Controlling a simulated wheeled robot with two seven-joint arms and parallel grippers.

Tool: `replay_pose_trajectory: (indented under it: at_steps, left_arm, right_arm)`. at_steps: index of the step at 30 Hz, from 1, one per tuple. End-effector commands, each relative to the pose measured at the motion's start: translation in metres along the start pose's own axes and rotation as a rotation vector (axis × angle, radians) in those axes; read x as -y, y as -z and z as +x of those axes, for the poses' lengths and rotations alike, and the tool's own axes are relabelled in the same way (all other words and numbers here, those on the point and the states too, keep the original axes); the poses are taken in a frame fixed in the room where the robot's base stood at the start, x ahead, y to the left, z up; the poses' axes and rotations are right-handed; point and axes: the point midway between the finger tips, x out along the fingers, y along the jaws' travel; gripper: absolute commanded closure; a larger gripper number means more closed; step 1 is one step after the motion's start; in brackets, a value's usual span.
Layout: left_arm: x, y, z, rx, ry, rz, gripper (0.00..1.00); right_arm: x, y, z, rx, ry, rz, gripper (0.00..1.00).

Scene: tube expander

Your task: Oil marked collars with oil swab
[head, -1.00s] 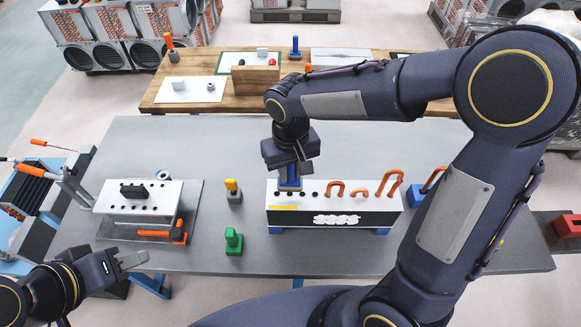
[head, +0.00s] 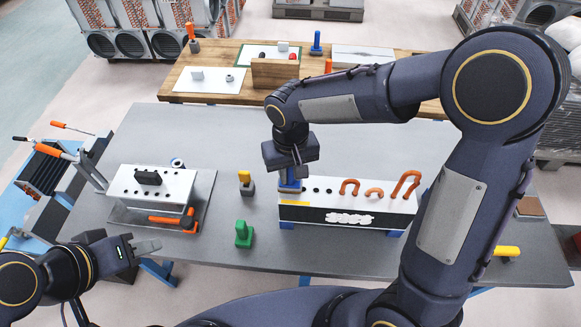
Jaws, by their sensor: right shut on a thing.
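A blue-handled tool (head: 290,187), probably the oil swab, is in my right gripper (head: 291,170), which is shut on it. The tool is upright over the left end of a white rack (head: 348,229), at its row of dark holes. Its lower end and contact with the rack cannot be made out. Several copper U-bends (head: 407,187) stand in the rack's right half. A yellow strip (head: 294,203) marks the rack's front left edge; individual collars are too small to tell. My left gripper (head: 146,248) is low at the left, away from the rack; its finger gap is unclear.
Yellow-topped (head: 244,178) and green (head: 243,235) pieces stand left of the rack. Further left are a white holed block (head: 152,188) and an orange-handled tool (head: 174,220). A wooden table (head: 225,53) stands behind.

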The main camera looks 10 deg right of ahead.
Motion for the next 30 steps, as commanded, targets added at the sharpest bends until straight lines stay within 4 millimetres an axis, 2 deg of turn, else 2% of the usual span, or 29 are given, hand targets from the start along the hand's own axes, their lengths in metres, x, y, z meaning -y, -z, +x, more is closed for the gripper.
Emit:
replay_pose_trajectory:
  at_steps: [25,30]
  left_arm:
    - [0.002,-0.002,0.004,0.000,0.000,0.000,0.64]
    - [0.002,-0.002,0.004,0.000,0.000,0.000,0.64]
  right_arm:
    - [0.000,0.000,0.005,-0.001,0.001,0.000,1.00]
    - [-0.014,-0.006,0.005,-0.001,0.001,0.003,1.00]
